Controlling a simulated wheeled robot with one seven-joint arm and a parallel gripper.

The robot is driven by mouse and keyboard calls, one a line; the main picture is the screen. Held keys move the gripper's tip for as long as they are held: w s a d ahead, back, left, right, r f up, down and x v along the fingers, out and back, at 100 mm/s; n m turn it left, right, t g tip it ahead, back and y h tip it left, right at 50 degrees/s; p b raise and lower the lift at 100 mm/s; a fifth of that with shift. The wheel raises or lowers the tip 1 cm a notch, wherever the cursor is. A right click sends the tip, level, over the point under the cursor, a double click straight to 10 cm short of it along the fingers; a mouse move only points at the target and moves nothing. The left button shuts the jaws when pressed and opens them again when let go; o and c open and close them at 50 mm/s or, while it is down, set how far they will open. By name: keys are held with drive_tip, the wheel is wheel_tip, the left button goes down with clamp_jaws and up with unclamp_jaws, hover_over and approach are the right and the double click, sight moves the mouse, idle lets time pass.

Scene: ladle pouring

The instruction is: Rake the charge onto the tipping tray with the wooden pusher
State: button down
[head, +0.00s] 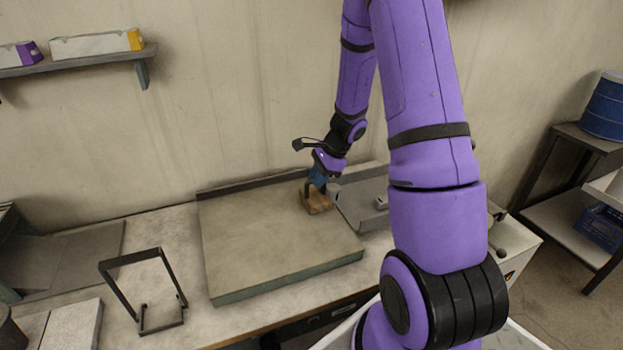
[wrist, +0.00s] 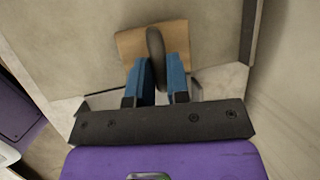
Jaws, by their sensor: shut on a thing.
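The wooden pusher (head: 317,203) is a brown block at the back right of a large pale slab (head: 265,240). My gripper (head: 319,184) is above it. In the wrist view the blue fingers of my gripper (wrist: 158,66) are shut on the dark upright handle of the pusher (wrist: 177,38). The grey tipping tray (head: 352,206) lies just right of the slab, partly hidden by my arm. A small grey piece (head: 381,202) is on it. A small grey round thing (head: 334,188) shows beside the gripper. I cannot make out the charge for certain.
A dark rail (head: 255,183) runs along the slab's back edge by the wall. A dark wire stand (head: 142,290) is on the bench at left. A shelf with boxes (head: 95,44) hangs at upper left. The slab's left and middle are bare.

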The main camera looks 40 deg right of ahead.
drive_tip(key=shift+s+d, duration=2.15)
drive_tip(key=shift+d, duration=5.3)
wheel_tip(320, 180, up, 7)
drive_tip(key=a, duration=0.3)
drive_tip(key=shift+w, duration=0.4)
